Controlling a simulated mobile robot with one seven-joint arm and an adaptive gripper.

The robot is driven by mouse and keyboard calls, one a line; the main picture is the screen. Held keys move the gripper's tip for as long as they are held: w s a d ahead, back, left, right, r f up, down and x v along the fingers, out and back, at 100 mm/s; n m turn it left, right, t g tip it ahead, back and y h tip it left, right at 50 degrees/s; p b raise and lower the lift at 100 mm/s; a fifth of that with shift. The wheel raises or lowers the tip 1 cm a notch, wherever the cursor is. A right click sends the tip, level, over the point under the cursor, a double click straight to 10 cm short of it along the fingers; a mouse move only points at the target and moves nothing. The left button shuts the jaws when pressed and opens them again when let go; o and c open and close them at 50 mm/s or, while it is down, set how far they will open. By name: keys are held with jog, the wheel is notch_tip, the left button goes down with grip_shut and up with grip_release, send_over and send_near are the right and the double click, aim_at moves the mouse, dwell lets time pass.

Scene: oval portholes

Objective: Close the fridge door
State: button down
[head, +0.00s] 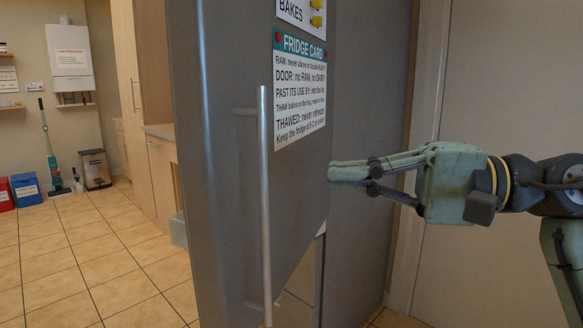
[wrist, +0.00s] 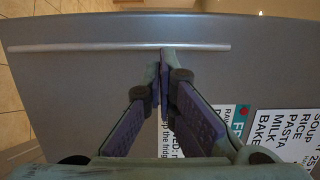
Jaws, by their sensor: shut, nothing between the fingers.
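The grey fridge door (head: 225,180) stands ajar in the head view, swung out toward me with its front face turned to the right. A long metal bar handle (head: 265,200) runs upright along its near edge. My gripper (head: 331,172) is shut and empty, with its fingertips at the door's front face, right of the handle and below the fridge card (head: 302,88). I cannot tell whether the tips touch the door. In the wrist view the door (wrist: 80,95) fills most of the picture, and the handle (wrist: 100,47) lies across it beyond the fingertips (wrist: 162,55).
A pale wall panel (head: 510,80) stands behind my arm at the right. Wooden cabinets (head: 140,70) are behind the door. Tiled floor (head: 90,250) is open at the left, with red and blue bins (head: 26,188) and a floor cleaner (head: 50,150) at the far wall.

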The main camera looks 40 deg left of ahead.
jog(key=p+x, duration=0.1)
jog(key=x, duration=0.5)
jog(key=shift+s+a, duration=0.15)
jog(key=shift+a, duration=0.2)
